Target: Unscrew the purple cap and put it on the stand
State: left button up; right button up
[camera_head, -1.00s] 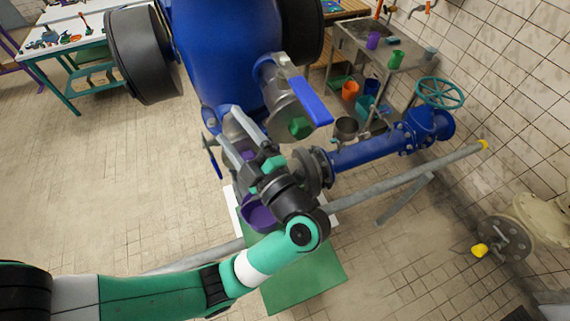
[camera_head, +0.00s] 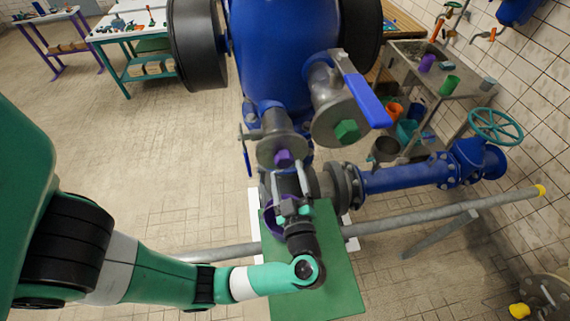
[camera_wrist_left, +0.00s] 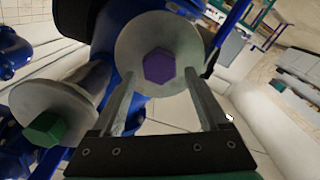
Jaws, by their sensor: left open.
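The purple hexagonal cap (camera_head: 283,158) sits on the end of a grey flanged outlet on the blue tank. It also shows in the left wrist view (camera_wrist_left: 159,66), centred ahead of my fingers. My left gripper (camera_head: 289,174) is open, its fingers pointing at the cap, one on each side of it in the picture; in the left wrist view the gripper (camera_wrist_left: 163,95) holds nothing. Whether the fingers reach around the cap, I cannot tell. The green stand (camera_head: 340,285) stands below, partly hidden by my left arm. My right gripper is not in view.
A green hexagonal cap (camera_head: 346,131) with a blue lever handle (camera_head: 366,100) is close on the right. A blue pipe (camera_head: 405,178) with a teal handwheel (camera_head: 495,126) runs right.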

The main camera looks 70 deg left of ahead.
aim_at(284, 165)
pick_arm(q)
jog(key=a, duration=0.1)
jog(key=a+p, duration=0.2)
jog(key=a, duration=0.1)
jog(key=shift+w+r, duration=0.1)
jog(key=shift+w, duration=0.15)
jog(key=shift+a, duration=0.2)
jog(key=shift+f, duration=0.3)
jog(key=shift+f, duration=0.1)
jog(key=c, duration=0.9)
jog(key=o, duration=1.2)
